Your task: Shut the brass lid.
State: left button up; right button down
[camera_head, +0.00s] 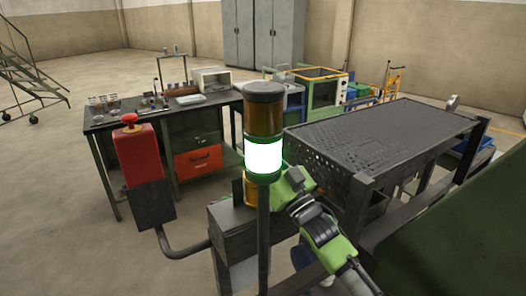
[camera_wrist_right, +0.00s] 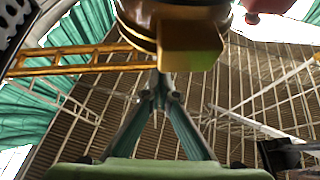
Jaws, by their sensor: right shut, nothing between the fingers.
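A brass-coloured part (camera_head: 250,189), which looks like the lid, shows partly behind the signal light, at the top of a grey box. The signal light hides much of it, so I cannot tell its angle. In the right wrist view the brass piece (camera_wrist_right: 190,42) fills the top centre, with a rounded body and a square block. My right gripper (camera_wrist_right: 160,82) is shut and empty, its fingertips close below the brass block; I cannot tell whether they touch. In the head view my green right arm reaches in from the lower right, its fingertips hidden. My left gripper is not in view.
A signal light (camera_head: 264,158) with a lit section stands in front of the grey box (camera_head: 238,232). A red button box (camera_head: 138,153) stands to the left on a bent pipe. A dark perforated table (camera_head: 385,127) is close on the right. A workbench (camera_head: 135,113) stands behind.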

jog(key=shift+w+a+f, duration=0.35)
jog(key=shift+w+a, duration=0.05)
jog(key=shift+w, duration=0.2)
jog(key=shift+w+a, duration=0.2)
jog(key=shift+w, duration=0.05)
jog(key=shift+w+a+f+m+g+h+p, duration=0.1)
jog(key=shift+w+a+f+g+h+p, duration=0.2)
jog(key=shift+w+f+g+h+p, duration=0.5)
jog(key=shift+w+a+f+m+g+h+p, duration=0.1)
jog(key=shift+a+f+g+h+p, duration=0.35)
jog(key=shift+p, duration=0.8)
jog(key=shift+w+a+f+m+g+h+p, duration=0.15)
jog(key=shift+w+f+g+h+p, duration=0.25)
jog(key=shift+f+p, duration=0.55)
jog(key=shift+r, duration=0.15)
